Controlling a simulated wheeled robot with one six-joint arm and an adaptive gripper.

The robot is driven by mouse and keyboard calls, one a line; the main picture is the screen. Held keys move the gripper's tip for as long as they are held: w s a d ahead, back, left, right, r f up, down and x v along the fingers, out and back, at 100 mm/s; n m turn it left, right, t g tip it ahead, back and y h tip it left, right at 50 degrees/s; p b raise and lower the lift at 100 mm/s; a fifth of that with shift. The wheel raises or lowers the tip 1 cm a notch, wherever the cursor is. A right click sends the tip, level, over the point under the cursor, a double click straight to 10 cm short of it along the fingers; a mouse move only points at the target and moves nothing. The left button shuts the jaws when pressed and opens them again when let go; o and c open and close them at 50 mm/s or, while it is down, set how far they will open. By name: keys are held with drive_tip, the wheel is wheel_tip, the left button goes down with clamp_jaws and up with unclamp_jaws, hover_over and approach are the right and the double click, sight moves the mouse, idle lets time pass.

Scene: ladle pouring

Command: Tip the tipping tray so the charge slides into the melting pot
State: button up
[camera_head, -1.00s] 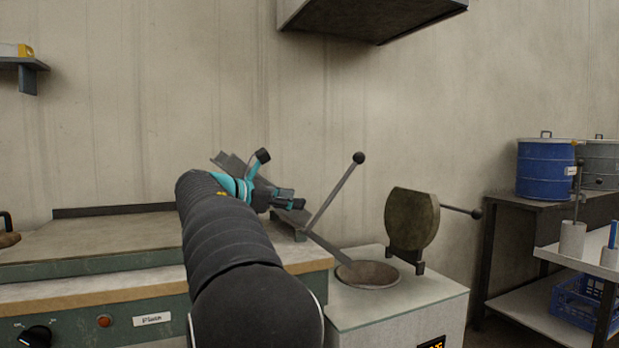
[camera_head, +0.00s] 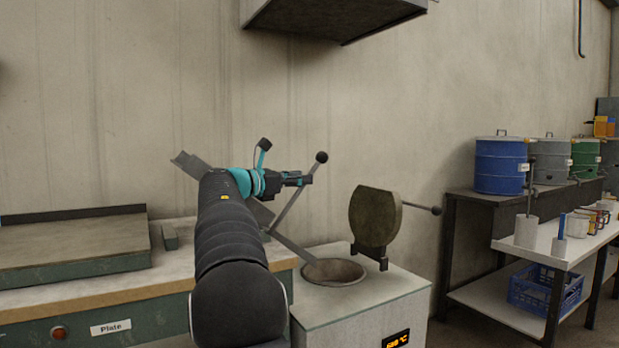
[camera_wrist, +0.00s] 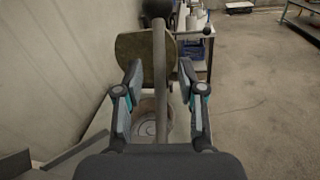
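The tipping tray (camera_head: 193,165) is a grey metal chute, tilted down to the right, with its low end over the melting pot (camera_head: 350,272). My arm hides its middle, and I cannot make out the charge. A grey lever (camera_head: 289,207) with a black ball knob (camera_head: 321,157) rises beside the tray. My gripper (camera_head: 305,180) is at the lever's upper part. In the wrist view the lever (camera_wrist: 161,90) passes between the two spread fingers of the gripper (camera_wrist: 159,88), with gaps on both sides. The pot's round opening (camera_wrist: 148,112) shows behind it.
A round lid (camera_head: 375,216) with a ball-ended handle stands raised behind the pot. A hood (camera_head: 335,15) hangs above. The hot plate (camera_head: 75,240) lies on the left bench.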

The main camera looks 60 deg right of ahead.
drive_tip(key=shift+x, duration=1.7)
clamp_jaws()
